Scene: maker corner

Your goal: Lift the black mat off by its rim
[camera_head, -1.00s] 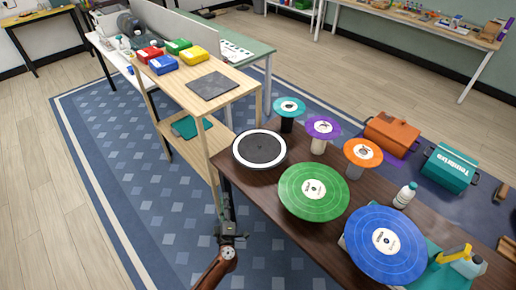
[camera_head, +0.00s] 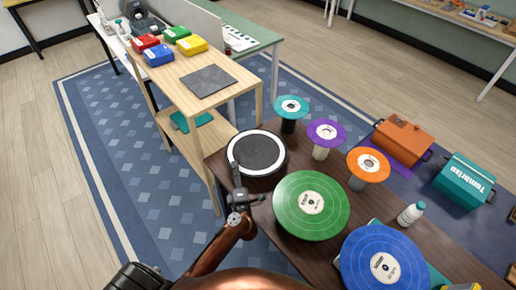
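My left gripper (camera_head: 237,170) is at the near-left edge of this round base, beside the white ring. Its fingertips overlap the edge in the camera_head view. I cannot tell whether they touch the rim, or whether the fingers are apart or closed. The mat still lies flat. My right gripper is out of view.
A green disc (camera_head: 311,230) and a blue disc (camera_head: 372,268) are to the right and nearer. Teal (camera_head: 291,104), purple (camera_head: 326,134) and orange (camera_head: 366,161) discs stand on posts behind. A wooden shelf (camera_head: 190,108) with a dark square sheet (camera_head: 208,80) is at left.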

